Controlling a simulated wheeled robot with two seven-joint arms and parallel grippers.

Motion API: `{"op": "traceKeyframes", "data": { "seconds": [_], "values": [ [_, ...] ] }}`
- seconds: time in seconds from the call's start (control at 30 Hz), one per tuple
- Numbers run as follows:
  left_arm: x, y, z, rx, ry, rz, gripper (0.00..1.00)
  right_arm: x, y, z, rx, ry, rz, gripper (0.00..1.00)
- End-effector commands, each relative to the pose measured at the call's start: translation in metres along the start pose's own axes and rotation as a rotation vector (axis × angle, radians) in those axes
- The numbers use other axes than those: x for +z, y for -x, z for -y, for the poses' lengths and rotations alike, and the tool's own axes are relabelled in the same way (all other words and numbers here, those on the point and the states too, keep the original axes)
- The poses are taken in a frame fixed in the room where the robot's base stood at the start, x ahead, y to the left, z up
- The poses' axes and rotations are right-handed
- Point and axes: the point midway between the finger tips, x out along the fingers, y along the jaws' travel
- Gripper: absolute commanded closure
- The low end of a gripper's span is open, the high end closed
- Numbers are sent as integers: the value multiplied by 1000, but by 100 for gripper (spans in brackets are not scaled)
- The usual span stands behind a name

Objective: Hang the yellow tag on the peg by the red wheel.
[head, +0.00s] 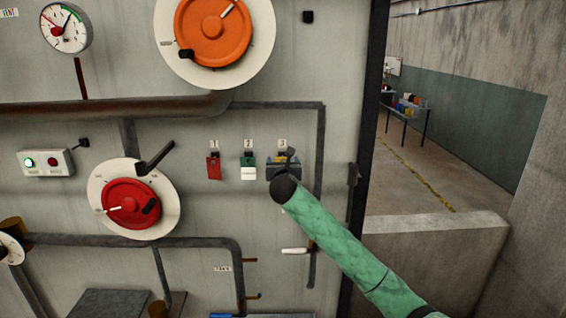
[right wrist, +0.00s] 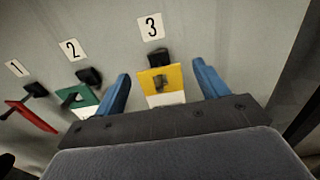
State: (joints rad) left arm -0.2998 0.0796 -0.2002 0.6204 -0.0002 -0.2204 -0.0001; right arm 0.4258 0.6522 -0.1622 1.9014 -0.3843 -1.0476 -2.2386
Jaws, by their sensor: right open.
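The yellow tag (right wrist: 154,86), with a white lower part, hangs on a dark peg (right wrist: 160,58) under the label 3 in the right wrist view. In the head view my gripper mostly hides it. My right gripper (right wrist: 161,70) is open, one blue finger on each side of the tag; I cannot tell whether they touch it. The right gripper also shows in the head view (head: 284,160). The red wheel (head: 125,190) is on the panel's left side, on a white disc. A small black peg (head: 84,143) sticks out up and left of it. My left gripper is not in view.
A red tag (head: 213,168) and a green-and-white tag (head: 248,168) hang left of the yellow one. A black lever (head: 155,158) sticks out above the red wheel. Pipes (head: 110,108) cross the panel. Another black peg (head: 308,17) is beside the orange wheel (head: 212,35).

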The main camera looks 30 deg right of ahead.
Motion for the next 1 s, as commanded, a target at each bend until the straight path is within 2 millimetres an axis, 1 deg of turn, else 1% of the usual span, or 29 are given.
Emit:
{"op": "traceKeyframes", "data": {
  "seconds": [0.27, 0.37, 0.5, 0.53, 0.57, 0.6, 0.67, 0.7, 0.87, 0.9, 0.97, 1.0],
  "values": [
    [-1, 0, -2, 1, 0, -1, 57, 0, -2, 0, 0, 0, 0, 27],
    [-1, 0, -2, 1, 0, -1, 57, 0, -2, 0, 0, 0, 0, 45],
    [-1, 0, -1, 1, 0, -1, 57, 0, -1, 0, 0, 0, 0, 72],
    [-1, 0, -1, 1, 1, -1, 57, 0, -1, 0, 0, 0, 0, 75],
    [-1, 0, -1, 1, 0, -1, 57, 0, -1, 0, 0, 0, 0, 51],
    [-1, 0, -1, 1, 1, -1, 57, 0, -1, 0, 0, 0, 0, 44],
    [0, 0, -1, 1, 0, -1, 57, 0, -1, 0, 0, 0, 0, 32],
    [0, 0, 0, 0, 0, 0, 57, 0, -1, 0, 0, 0, 0, 28],
    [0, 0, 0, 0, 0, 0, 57, 0, -1, 0, 0, 0, 0, 28],
    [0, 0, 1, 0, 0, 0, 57, 0, -1, 0, 0, 0, 0, 30],
    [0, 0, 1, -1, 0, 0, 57, 0, -1, 0, 0, 0, 0, 42],
    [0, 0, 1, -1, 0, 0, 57, 0, -1, 0, 0, 0, 0, 50]
  ]
}}
